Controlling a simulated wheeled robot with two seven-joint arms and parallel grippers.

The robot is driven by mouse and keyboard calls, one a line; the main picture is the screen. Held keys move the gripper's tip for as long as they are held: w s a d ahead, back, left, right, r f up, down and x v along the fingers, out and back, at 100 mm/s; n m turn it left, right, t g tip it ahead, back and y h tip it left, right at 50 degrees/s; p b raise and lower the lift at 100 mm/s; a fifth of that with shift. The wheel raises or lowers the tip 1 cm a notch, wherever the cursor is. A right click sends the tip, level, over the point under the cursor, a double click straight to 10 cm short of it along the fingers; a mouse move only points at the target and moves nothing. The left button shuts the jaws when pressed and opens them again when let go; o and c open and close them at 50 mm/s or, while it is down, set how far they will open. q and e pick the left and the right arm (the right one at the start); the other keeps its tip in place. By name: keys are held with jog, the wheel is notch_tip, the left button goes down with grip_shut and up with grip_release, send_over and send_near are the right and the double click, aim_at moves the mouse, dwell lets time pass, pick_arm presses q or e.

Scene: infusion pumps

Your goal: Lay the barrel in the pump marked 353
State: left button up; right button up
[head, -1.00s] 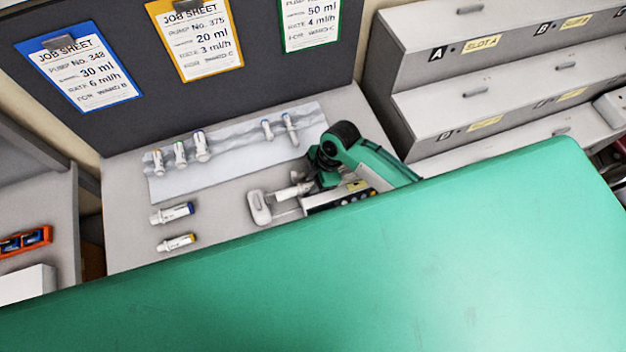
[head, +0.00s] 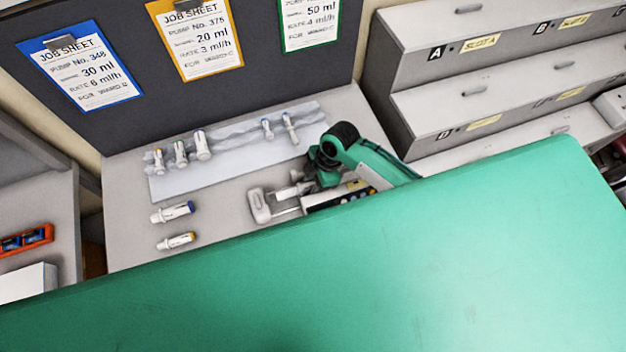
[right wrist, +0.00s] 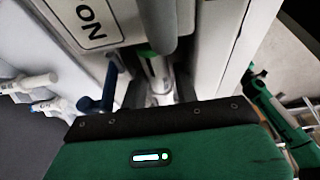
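My right gripper (head: 312,178), dark with a green arm behind it, is low over a white pump (head: 260,207) on the bench. A pale barrel with a green band (right wrist: 158,72) lies between its fingers in the right wrist view, and the fingers appear closed on it. A white piece at the gripper in the head view (head: 296,190) looks like part of this barrel. I cannot tell whether the barrel touches the pump's cradle. The pump carries a label (right wrist: 88,20) reading "NO"; its number is cut off. My left gripper is not in view.
Several syringes (head: 201,147) lie on a pale tray (head: 235,165) behind. Job sheets (head: 82,68) hang behind. Stepped grey slots (head: 440,100) stand right. My green body hides the front.

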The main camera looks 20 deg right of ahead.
jog(key=shift+f, duration=0.2)
jog(key=shift+w, duration=0.2)
jog(key=shift+r, duration=0.1)
jog(key=shift+s+r, duration=0.1)
jog(key=shift+r, duration=0.25)
jog(key=shift+r+p, duration=0.3)
jog(key=shift+r, duration=1.25)
jog(key=o, duration=0.6)
jog(key=shift+c, duration=0.2)
